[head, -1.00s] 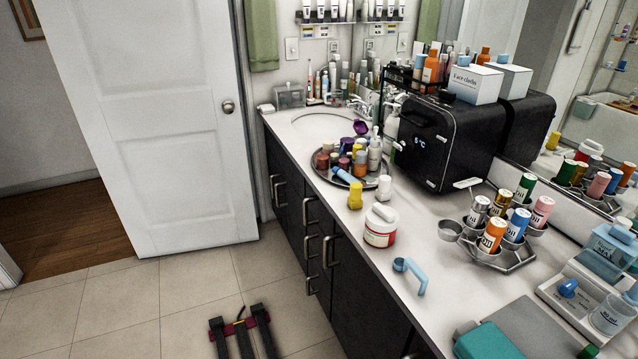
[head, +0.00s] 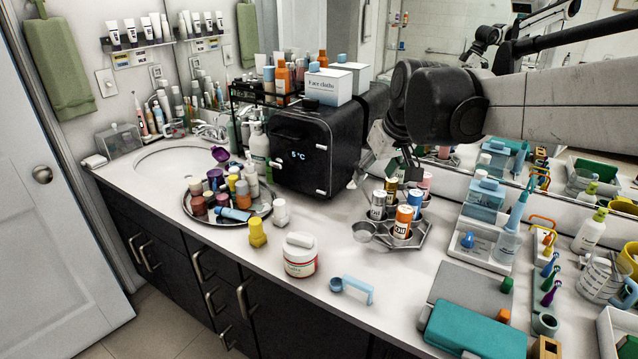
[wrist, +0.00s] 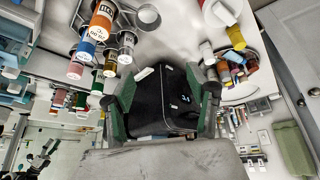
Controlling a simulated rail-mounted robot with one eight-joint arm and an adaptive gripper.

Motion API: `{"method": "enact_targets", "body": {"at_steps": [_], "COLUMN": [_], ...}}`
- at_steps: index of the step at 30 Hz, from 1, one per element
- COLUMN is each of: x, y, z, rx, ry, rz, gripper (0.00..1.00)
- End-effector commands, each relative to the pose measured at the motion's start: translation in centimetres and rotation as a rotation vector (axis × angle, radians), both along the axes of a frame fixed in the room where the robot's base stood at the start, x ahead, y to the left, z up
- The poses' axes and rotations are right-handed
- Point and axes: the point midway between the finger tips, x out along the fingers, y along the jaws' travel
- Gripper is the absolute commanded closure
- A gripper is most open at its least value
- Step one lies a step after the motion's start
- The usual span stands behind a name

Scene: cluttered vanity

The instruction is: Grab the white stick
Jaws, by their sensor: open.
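The white stick (wrist: 144,73) lies on the counter beside the black mini fridge (wrist: 168,100) in the wrist view. In the head view I cannot make it out clearly; my arm and gripper cover that area. My gripper (wrist: 160,79) is open and empty, with one green-padded finger on each side of the wrist view. The stick shows between the fingertips, closer to the left one, and looks apart from both. In the head view my gripper (head: 395,160) hangs over the counter, right of the mini fridge (head: 316,152) and behind the spice-style carousel.
The carousel (head: 390,238) with several labelled cans stands close in front of my gripper. A round tray (head: 262,208) of bottles, a red-white jar (head: 300,262) and a blue scoop (head: 352,287) stand nearby. The mirror runs behind. Bare counter lies left of the carousel.

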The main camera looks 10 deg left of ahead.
Motion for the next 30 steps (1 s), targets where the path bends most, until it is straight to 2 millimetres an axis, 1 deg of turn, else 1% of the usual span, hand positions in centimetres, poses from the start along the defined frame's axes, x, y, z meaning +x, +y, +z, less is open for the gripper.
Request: {"method": "enact_targets", "body": {"at_steps": [1,3,5,6,8,9,11,12,15,18,22,26,29,30], "x": [1.5,3.2,4.5,5.3,6.6,7.3,8.3,8.9,10.1,10.9,11.4,11.7,12.0,12.1], "y": [1.9,4.1,6.1,7.4,9.5,10.9,13.0,14.3,17.4,19.8,21.8,22.7,23.1,23.4], "z": [-0.4,-1.0,-1.7,-2.2,-3.1,-3.7,-4.8,-5.5,-7.2,-8.8,-10.1,-11.0,-12.1,-12.8], "rx": [-0.002,-0.007,-0.011,-0.013,-0.015,-0.018,-0.022,-0.024,-0.029,-0.032,-0.035,-0.036,-0.036,-0.036], "ry": [0.007,0.014,0.022,0.026,0.033,0.037,0.045,0.048,0.057,0.066,0.071,0.073,0.073,0.073], "rz": [0.032,0.074,0.109,0.134,0.170,0.194,0.229,0.254,0.305,0.347,0.382,0.396,0.398,0.398], "gripper": [0.47,0.47,0.47,0.47,0.47,0.47,0.47,0.47,0.47,0.47,0.47,0.47,0.47,0.47]}}
